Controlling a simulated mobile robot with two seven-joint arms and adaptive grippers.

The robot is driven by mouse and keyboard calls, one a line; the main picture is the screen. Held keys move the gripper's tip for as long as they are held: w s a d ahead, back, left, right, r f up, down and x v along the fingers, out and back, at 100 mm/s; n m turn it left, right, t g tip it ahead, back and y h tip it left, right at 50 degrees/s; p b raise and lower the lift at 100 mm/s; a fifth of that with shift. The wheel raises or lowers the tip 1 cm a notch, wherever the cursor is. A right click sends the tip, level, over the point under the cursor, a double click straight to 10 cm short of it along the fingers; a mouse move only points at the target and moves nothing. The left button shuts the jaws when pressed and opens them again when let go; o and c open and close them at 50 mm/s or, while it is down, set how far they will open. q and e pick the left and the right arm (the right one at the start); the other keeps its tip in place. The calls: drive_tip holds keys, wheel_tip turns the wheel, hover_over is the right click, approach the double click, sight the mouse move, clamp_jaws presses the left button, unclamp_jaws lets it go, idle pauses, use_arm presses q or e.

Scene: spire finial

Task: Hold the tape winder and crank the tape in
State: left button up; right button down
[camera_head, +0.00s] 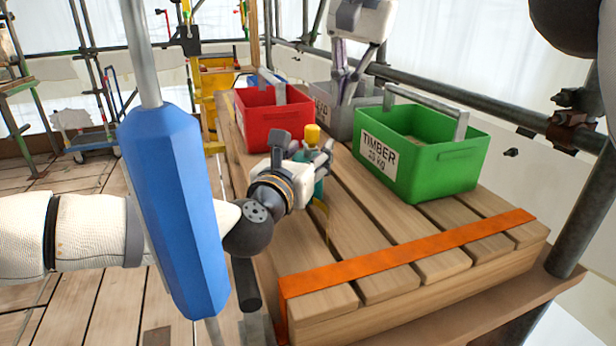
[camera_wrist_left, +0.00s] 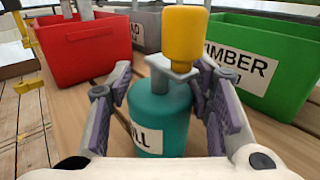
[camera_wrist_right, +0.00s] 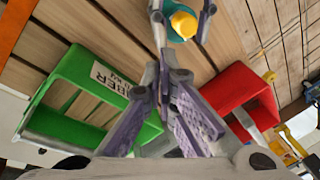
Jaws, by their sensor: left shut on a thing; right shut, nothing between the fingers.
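The tape winder (camera_wrist_left: 160,112) has a teal round body with a white label, a grey crank arm on top and an upright yellow knob (camera_wrist_left: 186,38). It stands on the plank bench, and its yellow knob also shows in the head view (camera_head: 311,134). My left gripper (camera_head: 310,162) is shut on the winder's body, with a finger on each side. My right gripper (camera_head: 342,98) is shut and empty, above the bench and apart from the knob. In the right wrist view its fingers (camera_wrist_right: 164,80) meet, with the knob (camera_wrist_right: 184,25) beyond them.
An orange strap (camera_head: 400,258) crosses the near bench end. Planks between strap and winder are clear.

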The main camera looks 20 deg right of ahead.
sight(310, 142)
drive_tip(key=shift+w+a+f+n+t+h, duration=0.15)
drive_tip(key=shift+w+a+f+n+t, duration=0.3)
drive_tip(key=shift+n, duration=0.95)
drive_tip(key=shift+w+f+n+t+h, duration=0.1)
drive_tip(key=shift+w+f+n+t, duration=0.15)
drive_tip(key=shift+f+n, duration=0.8)
drive_tip(key=shift+w+a+f+n+t+h, duration=0.2)
drive_tip(key=shift+w+a+n+t, duration=0.15)
drive_tip(key=shift+n, duration=1.4)
drive_tip(key=shift+d+f, duration=0.1)
drive_tip(key=shift+f, duration=1.4)
drive_tip(key=shift+s, duration=0.1)
